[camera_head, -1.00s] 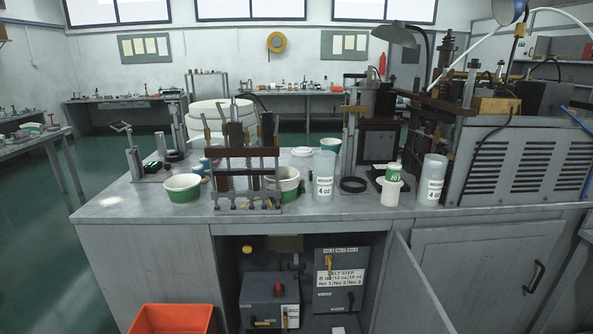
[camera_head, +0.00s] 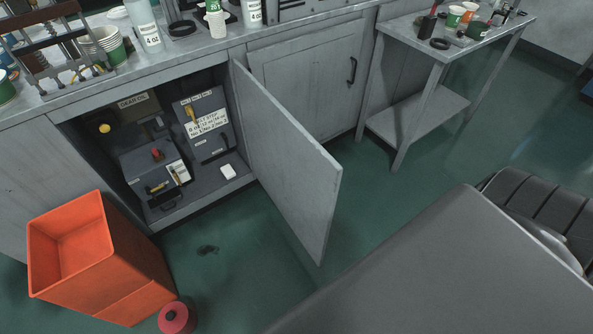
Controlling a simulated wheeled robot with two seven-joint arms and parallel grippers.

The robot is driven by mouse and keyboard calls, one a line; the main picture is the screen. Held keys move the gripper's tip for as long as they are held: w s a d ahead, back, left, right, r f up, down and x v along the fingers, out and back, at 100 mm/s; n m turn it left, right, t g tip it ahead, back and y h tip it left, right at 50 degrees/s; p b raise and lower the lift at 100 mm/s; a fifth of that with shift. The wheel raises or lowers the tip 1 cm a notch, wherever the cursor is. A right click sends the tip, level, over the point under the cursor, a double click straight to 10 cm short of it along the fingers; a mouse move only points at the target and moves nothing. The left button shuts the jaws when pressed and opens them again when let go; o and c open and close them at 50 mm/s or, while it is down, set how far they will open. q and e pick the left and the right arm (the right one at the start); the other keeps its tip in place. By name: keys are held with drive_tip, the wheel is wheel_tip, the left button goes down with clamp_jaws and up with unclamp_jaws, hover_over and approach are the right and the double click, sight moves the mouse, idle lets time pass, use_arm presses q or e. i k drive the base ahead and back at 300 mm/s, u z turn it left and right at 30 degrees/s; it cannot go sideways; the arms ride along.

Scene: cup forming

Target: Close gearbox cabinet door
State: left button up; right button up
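The gearbox cabinet (camera_head: 139,188) is the open compartment under the workbench, with grey gear boxes inside. Its grey door (camera_head: 287,165) stands wide open, swung out into the room from the right side of the opening. The door's free edge points toward the lower right. No handle shows on the door face in view. Neither of my grippers is in view.
An orange bin (camera_head: 75,258) stands on the floor left of the door, with a red round object (camera_head: 176,317) beside it. A closed cabinet door (camera_head: 307,85) is to the right. A small side table (camera_head: 433,107) stands further right.

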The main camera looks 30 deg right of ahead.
sight(300, 177)
drive_tip(key=u, duration=3)
drive_tip(key=k, duration=2.55)
drive_tip(key=z, duration=1.95)
drive_tip(key=i, duration=0.5)
drive_tip(key=u, duration=1)
